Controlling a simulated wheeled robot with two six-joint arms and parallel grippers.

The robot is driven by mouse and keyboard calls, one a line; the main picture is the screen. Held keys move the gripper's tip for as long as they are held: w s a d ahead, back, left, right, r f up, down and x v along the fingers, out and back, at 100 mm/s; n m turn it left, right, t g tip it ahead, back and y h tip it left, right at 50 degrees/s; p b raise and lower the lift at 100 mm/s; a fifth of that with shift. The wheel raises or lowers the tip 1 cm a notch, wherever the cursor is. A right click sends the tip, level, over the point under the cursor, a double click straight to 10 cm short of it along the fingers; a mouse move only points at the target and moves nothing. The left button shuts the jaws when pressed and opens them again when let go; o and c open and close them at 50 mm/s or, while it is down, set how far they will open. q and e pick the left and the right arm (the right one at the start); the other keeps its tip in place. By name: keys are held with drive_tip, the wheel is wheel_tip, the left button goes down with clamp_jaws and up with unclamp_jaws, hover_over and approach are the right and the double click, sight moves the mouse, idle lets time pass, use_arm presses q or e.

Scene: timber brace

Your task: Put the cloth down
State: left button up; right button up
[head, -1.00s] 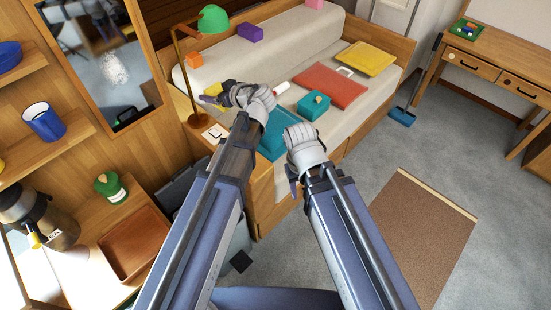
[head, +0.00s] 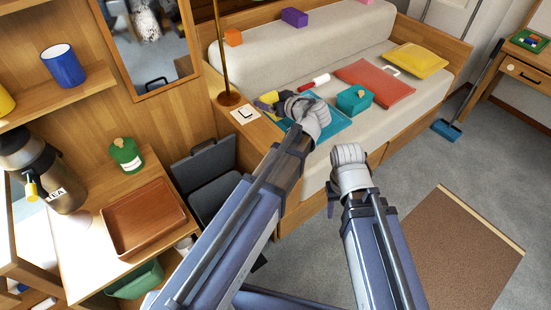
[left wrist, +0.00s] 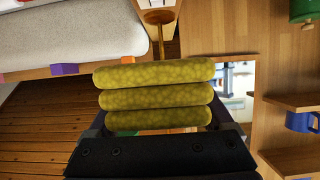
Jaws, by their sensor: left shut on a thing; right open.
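The cloth (left wrist: 155,95) is a mottled olive-yellow bundle of stacked soft folds that fills the middle of the left wrist view. In the head view only a small yellow part of the cloth (head: 267,99) shows beside my left gripper (head: 279,105). My left gripper is shut on the cloth; its fingers are mostly hidden behind the folds in the left wrist view. My right gripper (head: 348,156) is open and empty, in front of the bed.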

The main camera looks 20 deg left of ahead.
sight(271, 140)
use_arm(q)
drive_tip(key=shift+f+b, duration=6.65)
drive_tip(key=shift+f, duration=1.15)
drive_tip(key=shift+f, duration=0.15)
drive_tip(key=o, duration=1.2)
drive_tip(key=shift+c, duration=0.2)
